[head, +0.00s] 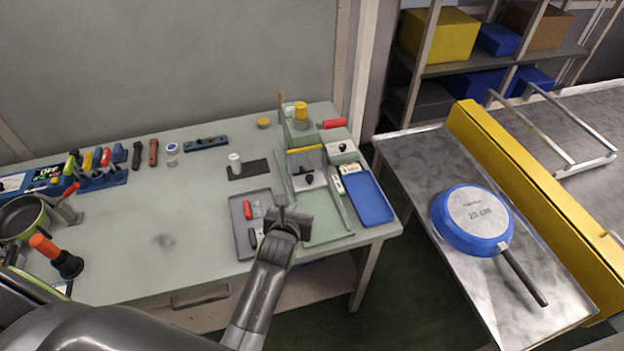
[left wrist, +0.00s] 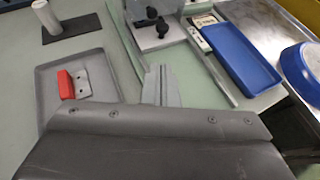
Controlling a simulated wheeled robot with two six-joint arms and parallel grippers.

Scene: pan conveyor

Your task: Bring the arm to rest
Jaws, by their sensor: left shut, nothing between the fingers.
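My left arm reaches up over the workbench from the bottom of the head view. Its gripper (head: 282,203) is shut and empty, above the bench between the grey tray (head: 237,222) and the green-grey fixture (head: 335,218). In the left wrist view the closed fingers (left wrist: 161,80) point away from the camera, to the right of the tray holding a red-ended part (left wrist: 66,84). Whether the fingers touch anything below is hard to tell. My right gripper is not in view.
A blue tray (head: 369,197) lies at the bench's right end. A blue pan (head: 455,233) lies upside down on the metal conveyor (head: 420,160), beside a yellow rail (head: 530,190). Tools line the bench's back left, with a frying pan (head: 20,217) at far left. The bench's middle left is clear.

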